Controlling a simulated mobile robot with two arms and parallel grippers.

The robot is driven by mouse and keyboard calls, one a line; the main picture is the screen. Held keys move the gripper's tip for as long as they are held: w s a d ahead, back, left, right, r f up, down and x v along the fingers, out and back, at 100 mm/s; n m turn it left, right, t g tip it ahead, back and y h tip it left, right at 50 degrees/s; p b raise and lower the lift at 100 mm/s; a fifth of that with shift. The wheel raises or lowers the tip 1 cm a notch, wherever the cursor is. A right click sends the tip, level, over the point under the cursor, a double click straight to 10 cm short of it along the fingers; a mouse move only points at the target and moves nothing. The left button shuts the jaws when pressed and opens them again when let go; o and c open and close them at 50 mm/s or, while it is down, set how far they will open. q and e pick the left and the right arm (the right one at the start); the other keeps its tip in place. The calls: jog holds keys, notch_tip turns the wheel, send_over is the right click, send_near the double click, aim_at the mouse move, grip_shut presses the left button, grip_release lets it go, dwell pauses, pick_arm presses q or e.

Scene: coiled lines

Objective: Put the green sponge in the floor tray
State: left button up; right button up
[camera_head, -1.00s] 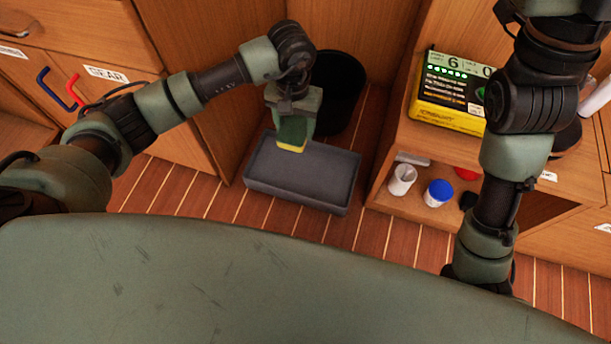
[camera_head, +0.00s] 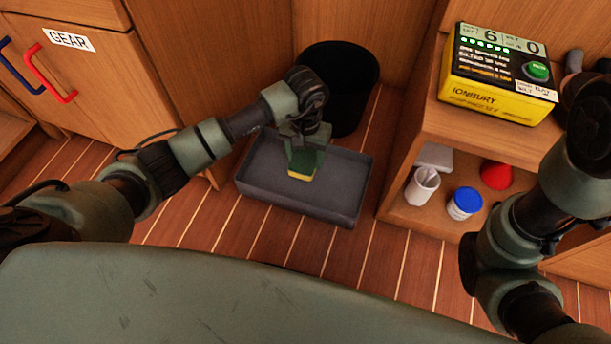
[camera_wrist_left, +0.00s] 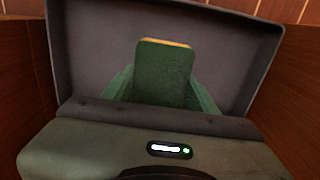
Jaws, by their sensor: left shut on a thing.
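The green sponge (camera_head: 303,165) has a yellow layer on its lower side. It also shows in the left wrist view (camera_wrist_left: 163,75), between my fingers. My left gripper (camera_head: 304,158) is shut on the sponge and points down over the floor tray. The floor tray (camera_head: 345,205) is dark grey, rectangular and shallow, and lies on the planks. Its walls surround the sponge in the left wrist view (camera_wrist_left: 255,60). I cannot tell whether the sponge touches the tray's bottom. My right arm is at the right of the head view, and its gripper is out of view.
A black bin (camera_head: 350,75) stands just behind the tray. A GEAR cabinet (camera_head: 110,90) stands at left.

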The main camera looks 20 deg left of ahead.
aim_at(306, 157)
pick_arm(q)
notch_tip(306, 157, down, 6)
jog(key=b, duration=0.3)
jog(key=shift+f, duration=0.15)
jog(key=o, duration=0.8)
jog(key=shift+b, duration=0.3)
jog(key=shift+c, duration=0.2)
jog(key=o, duration=0.4)
notch_tip(306, 157, up, 12)
jog(key=p, duration=0.9)
jog(key=shift+r, duration=0.2)
